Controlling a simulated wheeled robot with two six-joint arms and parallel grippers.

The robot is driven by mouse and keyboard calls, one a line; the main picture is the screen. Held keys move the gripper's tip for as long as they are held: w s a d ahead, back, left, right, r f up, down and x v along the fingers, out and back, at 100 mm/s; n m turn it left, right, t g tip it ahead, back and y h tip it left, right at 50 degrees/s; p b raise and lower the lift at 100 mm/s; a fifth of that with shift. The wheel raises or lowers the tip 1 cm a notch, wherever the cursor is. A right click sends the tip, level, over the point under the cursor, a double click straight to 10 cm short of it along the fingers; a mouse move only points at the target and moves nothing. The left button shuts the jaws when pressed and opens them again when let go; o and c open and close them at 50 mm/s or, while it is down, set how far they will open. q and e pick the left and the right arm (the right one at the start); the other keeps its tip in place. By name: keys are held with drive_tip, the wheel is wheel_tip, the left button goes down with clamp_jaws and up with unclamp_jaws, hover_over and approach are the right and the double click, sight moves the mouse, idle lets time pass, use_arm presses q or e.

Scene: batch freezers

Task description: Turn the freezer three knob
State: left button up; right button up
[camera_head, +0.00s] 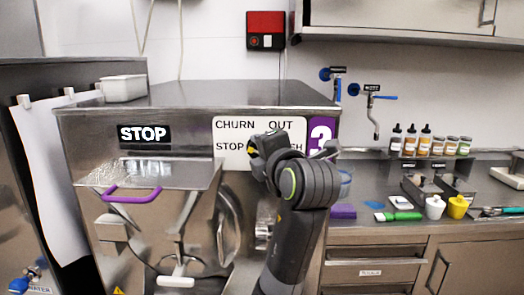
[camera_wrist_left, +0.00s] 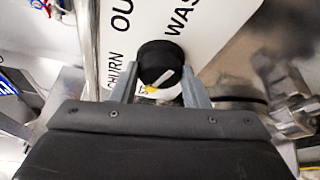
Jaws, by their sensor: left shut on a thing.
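Freezer three is the steel machine marked with a purple 3 (camera_head: 322,134). Its white label panel (camera_head: 232,128) reads CHURN, OUT, STOP and a partly covered WASH. The round black knob (camera_wrist_left: 159,62) shows in the left wrist view with a pale pointer line and a yellow mark at its lower edge. My left gripper (camera_wrist_left: 160,88) is shut on the knob, one finger on each side. In the head view my left wrist (camera_head: 300,183) covers the lower right of the panel and hides the knob and most of the fingers. My right gripper is not in view.
A black STOP sign (camera_head: 144,134) and a purple-edged handle (camera_head: 132,194) are on the machine's front. A white tub (camera_head: 123,88) stands on its top. The counter on the right holds several bottles (camera_head: 410,140) and a yellow cup (camera_head: 457,207).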

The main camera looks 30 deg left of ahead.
use_arm(q)
drive_tip(key=shift+a+r+n+h+p, duration=0.1)
drive_tip(key=shift+r+n+h+p, duration=0.4)
drive_tip(key=shift+n, duration=0.7)
drive_tip(key=o, duration=0.8)
drive_tip(key=shift+f, duration=0.1)
drive_tip(key=shift+c, duration=0.2)
drive_tip(key=shift+o, duration=1.1)
drive_tip(key=shift+w, duration=0.1)
drive_tip(key=b+v, duration=0.7)
drive_tip(key=v, duration=1)
drive_tip(key=shift+w, duration=0.1)
